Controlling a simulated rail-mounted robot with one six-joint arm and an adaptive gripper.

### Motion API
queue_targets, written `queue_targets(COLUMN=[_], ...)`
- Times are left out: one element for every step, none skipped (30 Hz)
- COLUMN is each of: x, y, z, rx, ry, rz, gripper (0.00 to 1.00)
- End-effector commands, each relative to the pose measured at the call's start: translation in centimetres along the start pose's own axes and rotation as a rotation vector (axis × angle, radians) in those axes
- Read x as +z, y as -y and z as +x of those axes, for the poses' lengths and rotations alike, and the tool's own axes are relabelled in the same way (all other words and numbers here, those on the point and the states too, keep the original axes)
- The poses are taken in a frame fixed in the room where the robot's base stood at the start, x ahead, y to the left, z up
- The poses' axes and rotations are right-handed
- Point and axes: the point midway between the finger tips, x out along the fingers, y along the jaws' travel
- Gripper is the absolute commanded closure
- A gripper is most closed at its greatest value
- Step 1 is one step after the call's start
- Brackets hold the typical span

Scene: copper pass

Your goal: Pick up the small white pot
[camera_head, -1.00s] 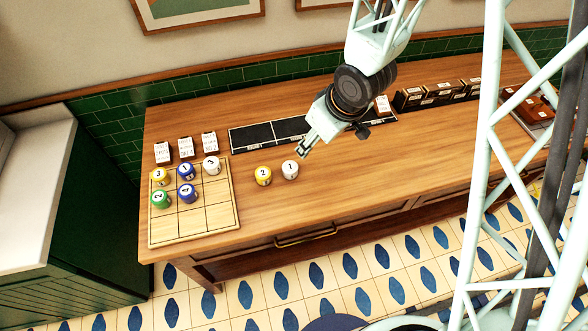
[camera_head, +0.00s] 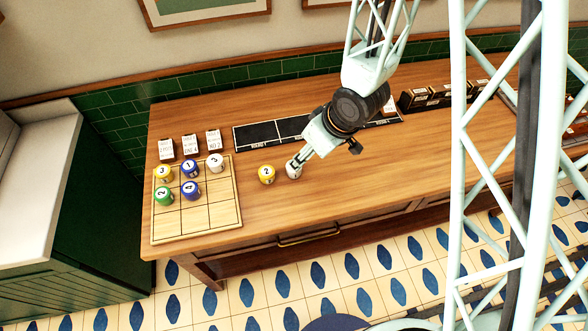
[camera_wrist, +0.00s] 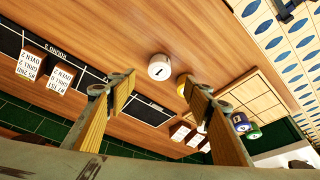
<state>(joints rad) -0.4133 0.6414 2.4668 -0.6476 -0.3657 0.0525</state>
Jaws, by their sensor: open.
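The small white pot (camera_head: 292,172), marked 1, stands on the wooden counter beside the yellow pot marked 2 (camera_head: 266,174). In the head view my gripper (camera_head: 295,161) is right at it and hides part of it. In the wrist view the white pot (camera_wrist: 159,67) lies just beyond the open fingertips (camera_wrist: 157,80), roughly centred between them. The fingers are apart with nothing between them. Another white pot (camera_head: 215,160), marked 3, stands at the top right of the gridded board (camera_head: 208,213).
Yellow, blue and green pots stand on the board's left and middle columns. White-labelled blocks (camera_head: 190,146) stand behind the board. A black strip (camera_head: 256,137) runs along the back of the counter. The counter front right of the white pot is clear.

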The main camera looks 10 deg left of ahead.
Motion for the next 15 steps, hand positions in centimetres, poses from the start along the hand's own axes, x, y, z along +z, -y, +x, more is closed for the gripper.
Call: queue_targets(x=[0.0,0.0,0.0,0.0,0.0,0.0,0.0,0.0,0.0,0.0,0.0,0.1,0.1,0.1,0.1], y=[0.0,0.0,0.0,0.0,0.0,0.1,0.1,0.0,0.0,0.0,0.0,0.0,0.0,0.0,0.0], z=[0.2,0.3,0.5,0.7,0.8,1.1,1.4,1.6,1.9,2.1,2.4,2.7,3.0,3.2,3.4], rx=[0.000,-0.001,-0.001,-0.001,-0.001,-0.002,-0.002,-0.001,-0.001,-0.001,-0.001,-0.001,-0.001,-0.001,-0.001], ry=[0.000,0.000,0.001,0.001,0.001,0.001,0.001,0.000,0.000,0.000,0.000,0.001,0.002,0.002,0.002], rz=[0.000,0.000,0.000,0.000,0.000,0.000,0.000,0.000,0.000,0.000,0.000,0.000,0.001,0.001,0.001], gripper=[0.53,0.53,0.53,0.53,0.53,0.53,0.53,0.53,0.53,0.53,0.53,0.53,0.53,0.53,0.53])
